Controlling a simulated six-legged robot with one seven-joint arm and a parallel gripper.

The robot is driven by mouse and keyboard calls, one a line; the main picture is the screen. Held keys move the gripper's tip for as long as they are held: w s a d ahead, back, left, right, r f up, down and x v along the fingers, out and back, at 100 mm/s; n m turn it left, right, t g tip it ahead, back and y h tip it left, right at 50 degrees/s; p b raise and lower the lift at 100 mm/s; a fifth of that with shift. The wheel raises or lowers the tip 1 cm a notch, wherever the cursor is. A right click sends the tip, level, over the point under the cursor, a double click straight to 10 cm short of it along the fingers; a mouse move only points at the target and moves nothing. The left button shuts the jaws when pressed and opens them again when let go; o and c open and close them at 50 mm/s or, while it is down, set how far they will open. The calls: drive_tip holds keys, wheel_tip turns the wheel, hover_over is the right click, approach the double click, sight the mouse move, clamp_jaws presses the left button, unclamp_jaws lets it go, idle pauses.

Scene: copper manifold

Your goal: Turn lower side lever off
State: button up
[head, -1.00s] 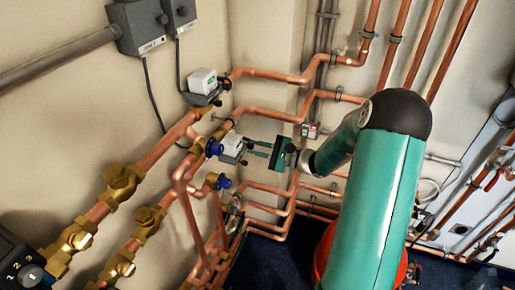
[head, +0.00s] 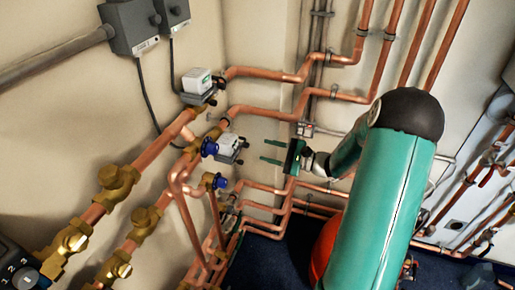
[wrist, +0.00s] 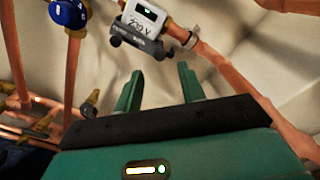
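The lower white valve actuator box (head: 229,141) sits on the copper pipework beside a blue cap. A small dark part, possibly the side lever (head: 240,161), shows at its lower right edge. In the wrist view the actuator (wrist: 146,17), marked 230 V, is at the top, with a dark grey base (wrist: 137,42) on its near side. I cannot tell the lever's exact position. My gripper (head: 266,150) is open and empty, to the right of the actuator and apart from it. In the wrist view, its fingers (wrist: 160,75) are spread below the actuator.
A second white actuator (head: 197,80) is above on the upper pipe. Copper pipes (head: 262,112) run behind my gripper. Grey boxes (head: 129,27) hang on the wall.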

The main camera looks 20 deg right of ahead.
drive_tip(key=v, duration=0.7)
drive_tip(key=shift+s+d, duration=0.3)
drive_tip(key=shift+s, duration=0.05)
drive_tip(key=s+a+r+n+g+h, duration=0.1)
drive_tip(key=s+a+r+n+g, duration=0.15)
drive_tip(key=a, duration=0.35)
drive_tip(key=s+a+r+n+g+h, duration=0.1)
drive_tip(key=s+a+r+n+g, duration=0.1)
drive_tip(key=a+n+g, duration=0.3)
drive_tip(key=s+a+r+n+g+h, duration=0.1)
drive_tip(key=s+a+r+n+g, duration=0.15)
drive_tip(key=a, duration=0.45)
drive_tip(key=s+a+r+n+t+h, duration=0.2)
drive_tip(key=s+a+r+n+h, duration=0.2)
drive_tip(key=s+r+n+h, duration=0.4)
drive_tip(key=s+h, duration=0.1)
drive_tip(key=s, duration=0.3)
drive_tip(key=shift+t+h, duration=0.4)
